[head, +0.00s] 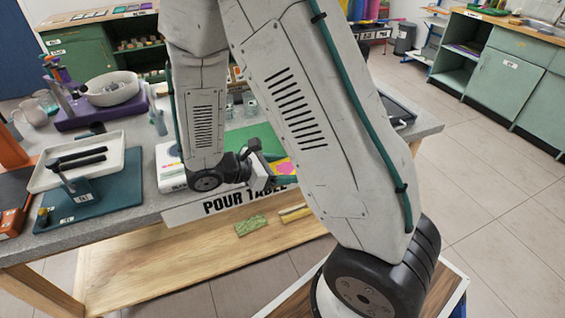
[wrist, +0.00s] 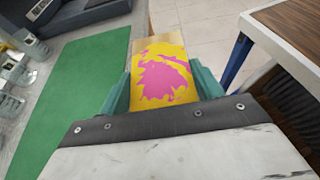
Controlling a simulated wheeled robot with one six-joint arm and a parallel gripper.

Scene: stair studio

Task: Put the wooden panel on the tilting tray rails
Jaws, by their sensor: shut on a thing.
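The wooden panel, with yellow and pink paint on its face and bare wood at its far end, is between the teal fingers of my gripper (wrist: 158,78). In the wrist view the panel (wrist: 165,78) points away from me over the table's edge. In the head view my gripper (head: 266,176) is partly hidden by my arm, and a pink and yellow part of the panel (head: 286,167) shows. The tilting tray (head: 105,172) is white, on a teal base, at the table's left. Two dark rails (head: 78,159) lie across it. My gripper is well to its right.
The grey pour table (head: 150,205) carries a green mat (wrist: 75,105) beside my gripper. Behind the tray stand a purple stand (head: 95,115) with a white bowl (head: 110,88) and some cups. Glass jars (wrist: 15,70) stand left of the mat. Green cabinets (head: 505,70) line the right.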

